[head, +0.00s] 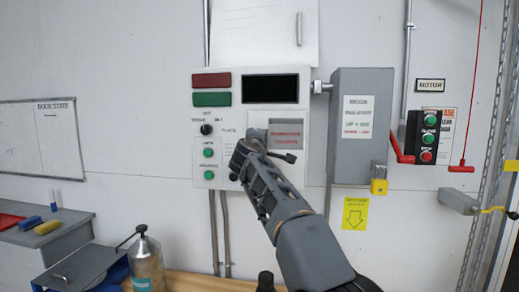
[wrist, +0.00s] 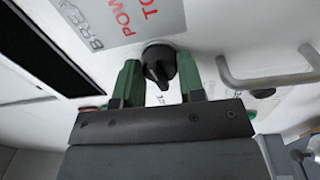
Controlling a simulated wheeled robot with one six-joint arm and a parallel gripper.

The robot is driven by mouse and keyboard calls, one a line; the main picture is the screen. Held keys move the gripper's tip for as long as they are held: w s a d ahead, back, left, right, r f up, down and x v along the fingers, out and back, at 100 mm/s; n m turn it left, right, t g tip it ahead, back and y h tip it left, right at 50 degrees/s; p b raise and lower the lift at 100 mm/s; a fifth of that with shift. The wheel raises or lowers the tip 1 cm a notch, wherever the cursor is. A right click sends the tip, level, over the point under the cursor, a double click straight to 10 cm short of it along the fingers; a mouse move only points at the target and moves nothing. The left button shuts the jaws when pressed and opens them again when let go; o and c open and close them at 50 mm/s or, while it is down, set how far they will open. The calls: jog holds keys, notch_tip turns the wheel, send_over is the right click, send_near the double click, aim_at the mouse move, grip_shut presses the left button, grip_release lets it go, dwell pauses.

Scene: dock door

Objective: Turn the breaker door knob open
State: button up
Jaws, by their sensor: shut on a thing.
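The breaker door knob (wrist: 160,66) is a round black knob with a raised grip, on a pale panel under a grey label with red lettering (wrist: 125,18). In the wrist view my gripper (wrist: 161,82) has one green finger on each side of the knob and is shut on it. In the head view my gripper (head: 252,150) is at the lower middle of the control panel (head: 228,122), beside the grey label (head: 286,135). There my arm and gripper hide the knob.
A metal bar handle (wrist: 268,76) stands out right of the knob. A grey box (head: 361,110) is right of the panel, with a motor button station (head: 429,136) farther right. A bench (head: 50,232) and a metal canister (head: 146,265) are at lower left.

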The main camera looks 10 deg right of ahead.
jog(key=shift+m+b, duration=0.35)
jog(key=shift+m, duration=0.45)
jog(key=o, duration=0.9)
jog(key=b+v, duration=0.5)
jog(key=v, duration=0.8)
jog(key=shift+s+a+f, duration=0.15)
jog(key=shift+s+a, duration=0.05)
jog(key=shift+s, duration=0.15)
